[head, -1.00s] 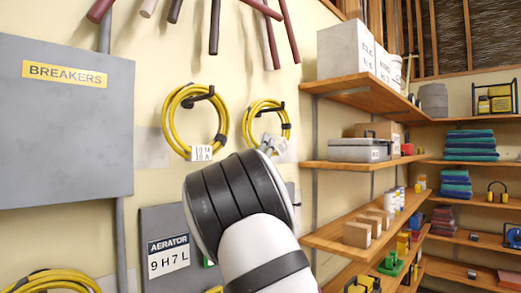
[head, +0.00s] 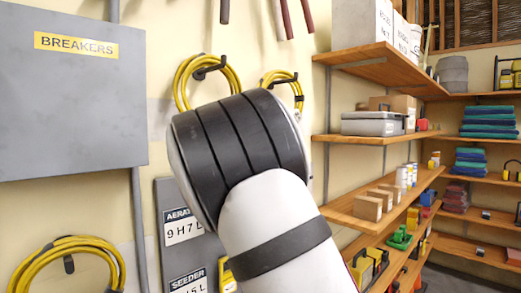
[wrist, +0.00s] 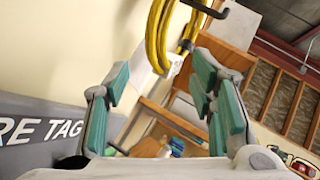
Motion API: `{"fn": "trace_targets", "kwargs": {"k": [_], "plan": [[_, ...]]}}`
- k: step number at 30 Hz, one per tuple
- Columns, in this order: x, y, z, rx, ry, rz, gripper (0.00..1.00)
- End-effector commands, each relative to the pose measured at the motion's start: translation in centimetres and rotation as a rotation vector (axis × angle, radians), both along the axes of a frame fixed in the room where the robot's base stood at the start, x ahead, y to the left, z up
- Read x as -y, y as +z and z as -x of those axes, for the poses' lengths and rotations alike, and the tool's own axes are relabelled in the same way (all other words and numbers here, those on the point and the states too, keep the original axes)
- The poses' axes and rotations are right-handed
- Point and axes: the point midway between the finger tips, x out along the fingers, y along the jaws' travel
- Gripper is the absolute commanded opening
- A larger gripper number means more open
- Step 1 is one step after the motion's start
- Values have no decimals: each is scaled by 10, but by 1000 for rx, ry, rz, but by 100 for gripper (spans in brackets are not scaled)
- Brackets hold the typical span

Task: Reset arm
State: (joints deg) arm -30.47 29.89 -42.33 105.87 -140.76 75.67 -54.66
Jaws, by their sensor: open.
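My gripper (wrist: 160,74) shows in the wrist view with its two teal-padded fingers spread apart. It is open, with nothing between the fingers. In the head view my white and black arm fills the middle, and my gripper is hidden behind it. A yellow coiled hose (wrist: 157,38) hangs from a dark hook beyond the fingertips in the wrist view. In the head view, two yellow hose coils hang on wall hooks, the left coil (head: 184,80) and the right coil (head: 298,85). My arm covers their lower parts.
A grey breaker box (head: 70,110) is on the left wall, with another yellow hose coil (head: 35,268) below. A grey panel (head: 165,215) with an aerator label (head: 182,226) is partly behind my arm. Wooden shelves (head: 350,135) with boxes stand at right.

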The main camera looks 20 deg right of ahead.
Motion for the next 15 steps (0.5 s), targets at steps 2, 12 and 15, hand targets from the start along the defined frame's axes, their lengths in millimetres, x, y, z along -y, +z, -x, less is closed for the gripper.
{"fn": "trace_targets", "kwargs": {"k": [2, 12, 15], "plan": [[-2, -1, 2, 2, 1, 0, 50], [52, -10, 42, 97, -66, -260, 50], [94, -29, 86, 211, -128, -527, 50]]}}
